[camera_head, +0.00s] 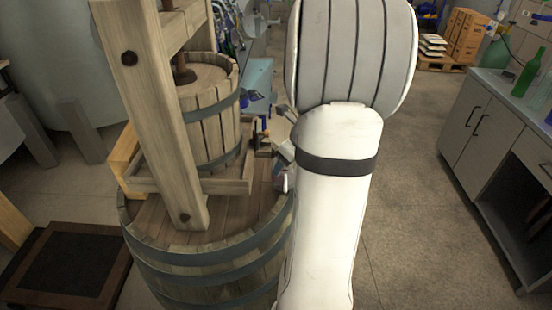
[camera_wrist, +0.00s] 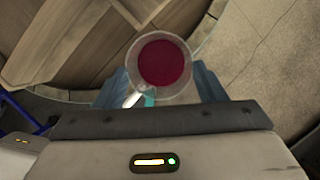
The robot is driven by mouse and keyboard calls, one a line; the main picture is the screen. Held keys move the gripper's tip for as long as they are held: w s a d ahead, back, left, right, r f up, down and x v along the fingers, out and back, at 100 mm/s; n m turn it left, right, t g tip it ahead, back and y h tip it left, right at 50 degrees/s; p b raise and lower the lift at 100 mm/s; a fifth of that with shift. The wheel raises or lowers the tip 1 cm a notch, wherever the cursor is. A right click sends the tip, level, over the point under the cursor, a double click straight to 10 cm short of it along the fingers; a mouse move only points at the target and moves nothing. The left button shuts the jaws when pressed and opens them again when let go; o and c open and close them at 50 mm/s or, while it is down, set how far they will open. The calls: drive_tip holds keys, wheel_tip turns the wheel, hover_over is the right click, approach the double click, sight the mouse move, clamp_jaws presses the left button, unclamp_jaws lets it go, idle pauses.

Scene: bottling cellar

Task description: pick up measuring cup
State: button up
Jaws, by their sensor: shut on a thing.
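The measuring cup (camera_wrist: 188,88) is see-through with dark red liquid inside, seen from above in the wrist view. My gripper (camera_wrist: 166,80) has a blue-grey finger on each side of the cup and is shut on it. The cup looks upright, over the edge of the wooden barrel (camera_wrist: 85,45). In the head view my arm hides most of the gripper; a small pale, reddish part of the cup (camera_head: 285,182) shows just left of the arm, by the rim of the barrel (camera_head: 200,258). I cannot tell whether its base touches anything.
A wooden press (camera_head: 150,90) with a slatted basket (camera_head: 215,125) stands on the barrel, left of my arm. A grey cabinet (camera_head: 480,130) with a green bottle (camera_head: 526,74) on top stands at the right. Stacked boxes (camera_head: 466,36) are at the back. The floor between is clear.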

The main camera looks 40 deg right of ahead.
drive_tip(key=s+d+b, duration=0.1)
drive_tip(key=s+d, duration=0.2)
drive_tip(key=s, duration=0.9)
drive_tip(key=shift+s+b, duration=0.2)
drive_tip(key=shift+b, duration=0.1)
